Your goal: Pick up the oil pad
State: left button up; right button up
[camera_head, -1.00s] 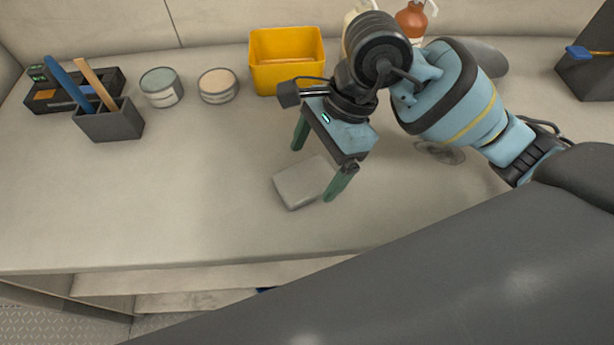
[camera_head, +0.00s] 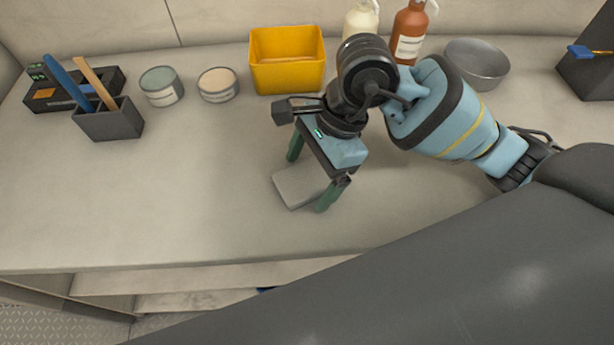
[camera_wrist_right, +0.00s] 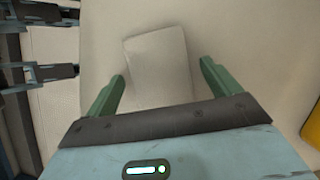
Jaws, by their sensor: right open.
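The oil pad is a flat grey rounded block (camera_head: 297,187) lying on the pale counter near its front edge. It also shows in the right wrist view (camera_wrist_right: 158,65), lying between and beyond my finger tips. My right gripper (camera_head: 308,177) is open above the pad, one green finger on the far side and one on the near right side. In the right wrist view my right gripper (camera_wrist_right: 160,80) has its two green fingers spread wide with nothing held. Whether the fingertips touch the counter cannot be told. My left gripper is not in the head view.
A yellow bin (camera_head: 288,62), two round tins (camera_head: 161,87) (camera_head: 218,85), a dark tool holder (camera_head: 108,120), bottles (camera_head: 408,35) and a grey bowl (camera_head: 477,64) stand along the back. The counter left of the pad is clear. The yellow bin's edge shows in the wrist view (camera_wrist_right: 312,122).

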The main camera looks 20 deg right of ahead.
jog(key=c, duration=1.1)
